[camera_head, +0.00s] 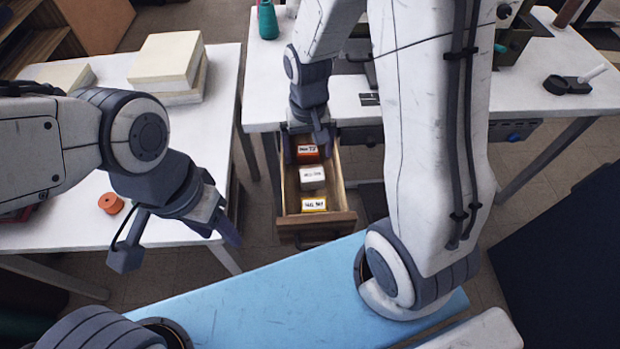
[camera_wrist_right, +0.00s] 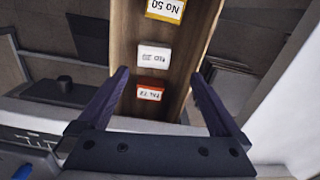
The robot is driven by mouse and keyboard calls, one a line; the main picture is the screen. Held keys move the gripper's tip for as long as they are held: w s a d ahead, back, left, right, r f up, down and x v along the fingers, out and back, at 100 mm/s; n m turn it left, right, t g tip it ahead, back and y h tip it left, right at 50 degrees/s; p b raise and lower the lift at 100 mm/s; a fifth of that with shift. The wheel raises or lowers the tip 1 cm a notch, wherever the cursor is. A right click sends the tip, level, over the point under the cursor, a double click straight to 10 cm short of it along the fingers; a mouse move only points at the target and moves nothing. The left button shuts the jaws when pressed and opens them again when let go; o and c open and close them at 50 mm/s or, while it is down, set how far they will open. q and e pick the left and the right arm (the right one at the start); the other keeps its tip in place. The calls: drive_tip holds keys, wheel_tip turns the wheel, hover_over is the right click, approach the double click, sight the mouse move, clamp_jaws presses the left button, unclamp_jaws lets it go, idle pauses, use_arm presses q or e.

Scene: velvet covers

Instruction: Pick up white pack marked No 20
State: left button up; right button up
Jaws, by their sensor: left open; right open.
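The white pack marked No 20 (camera_head: 312,176) lies in the open drawer (camera_head: 316,219), between a red-orange pack (camera_head: 308,152) and a yellow pack (camera_head: 313,204). In the right wrist view the white pack (camera_wrist_right: 154,57) shows its label upside down, just beyond and between the fingertips. My right gripper (camera_head: 306,148) is open and empty, above the far part of the drawer near the red-orange pack. Its open fingers show in the right wrist view (camera_wrist_right: 158,76). My left gripper (camera_head: 178,248) is open and empty, at the left, away from the drawer.
The drawer's wooden side walls flank the packs closely. The drawer hangs out from under a white table (camera_head: 350,109). A second white table (camera_head: 222,95) at left holds pale stacked blocks (camera_head: 166,62) and an orange spool (camera_head: 111,203). A blue surface (camera_head: 270,305) lies in front.

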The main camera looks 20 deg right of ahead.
hover_over(312, 176)
drive_tip(key=f, duration=0.3)
drive_tip(key=f+b, duration=0.1)
drive_tip(key=f, duration=0.1)
drive_tip(key=shift+w+f, duration=0.2)
drive_tip(key=shift+f, duration=0.2)
drive_tip(key=f, duration=0.3)
drive_tip(key=f+b, duration=0.1)
drive_tip(key=shift+s+f, duration=0.25)
drive_tip(key=shift+f, duration=0.75)
drive_tip(key=c, duration=1.2)
drive_tip(key=shift+w+r, duration=0.1)
drive_tip(key=shift+c, duration=0.2)
